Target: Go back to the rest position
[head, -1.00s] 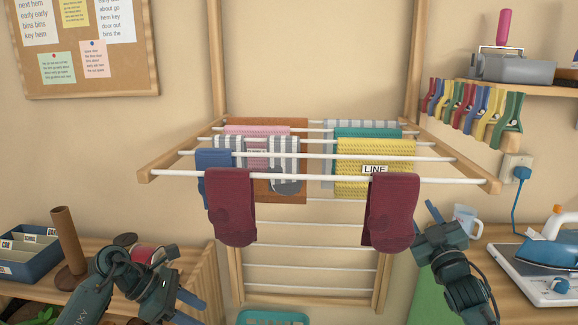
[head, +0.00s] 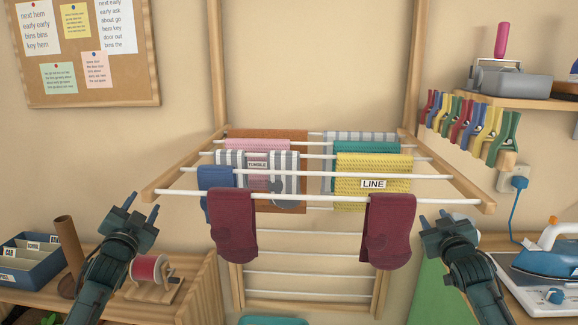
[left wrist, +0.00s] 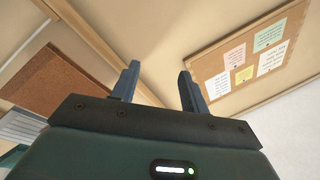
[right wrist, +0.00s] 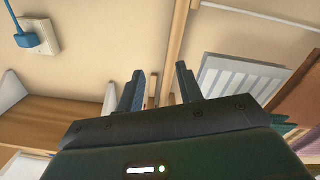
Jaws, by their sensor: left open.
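My left gripper (head: 140,207) is raised at the left of the drying rack, fingers pointing up, open and empty. Its two separated fingers also show in the left wrist view (left wrist: 158,75). Neither gripper touches the rack. Two maroon socks hang on the front rod, the left sock (head: 233,225) and the right sock (head: 390,230).
The wooden rack (head: 470,190) carries a yellow cloth (head: 373,165) marked LINE and a striped cloth (head: 230,160) near a TUMBLE label. A red spool (head: 148,268) stands below my left gripper. An iron (head: 553,260) is at right. Coloured clips (head: 490,132) hang above my right gripper.

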